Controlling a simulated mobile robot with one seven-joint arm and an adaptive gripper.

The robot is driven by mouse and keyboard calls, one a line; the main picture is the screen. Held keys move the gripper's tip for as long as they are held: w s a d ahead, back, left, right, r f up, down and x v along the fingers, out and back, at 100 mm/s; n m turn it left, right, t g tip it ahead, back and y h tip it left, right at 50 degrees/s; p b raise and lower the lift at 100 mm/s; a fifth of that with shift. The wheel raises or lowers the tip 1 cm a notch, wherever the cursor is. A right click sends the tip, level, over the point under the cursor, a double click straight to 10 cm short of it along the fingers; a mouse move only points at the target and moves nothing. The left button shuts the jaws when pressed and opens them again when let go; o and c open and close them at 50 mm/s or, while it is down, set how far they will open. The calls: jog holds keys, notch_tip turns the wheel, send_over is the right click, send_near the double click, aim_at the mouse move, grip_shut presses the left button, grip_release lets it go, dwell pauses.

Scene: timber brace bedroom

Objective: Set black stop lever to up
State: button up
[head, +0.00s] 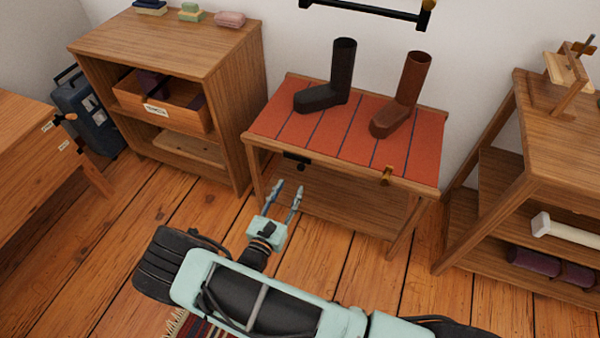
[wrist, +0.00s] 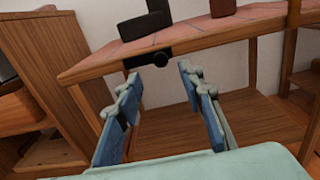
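The black stop lever (head: 296,160) is on the front edge of the low bench (head: 340,165), left of its middle. In the wrist view the lever (wrist: 147,60) looks like a short dark bar lying roughly along the edge, with a round knob at its right end. My gripper (head: 288,188) is open and empty, in front of and below the bench's edge. In the wrist view the blue fingers of my gripper (wrist: 159,78) are spread apart, with the lever beyond and slightly above their tips. I see no contact.
A brass-coloured lever (head: 387,175) is farther right on the same edge. A black boot (head: 335,80) and a brown boot (head: 405,95) stand on the bench's red top. A wooden cabinet (head: 190,50) is at left and a shelf unit (head: 510,150) at right.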

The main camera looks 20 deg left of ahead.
aim_at(300, 168)
jog(key=w, duration=0.5)
jog(key=w+b, duration=0.1)
jog(key=w, duration=0.1)
jog(key=shift+w+d, duration=0.3)
jog(key=shift+w, duration=0.05)
jog(key=shift+c, duration=0.6)
grip_shut()
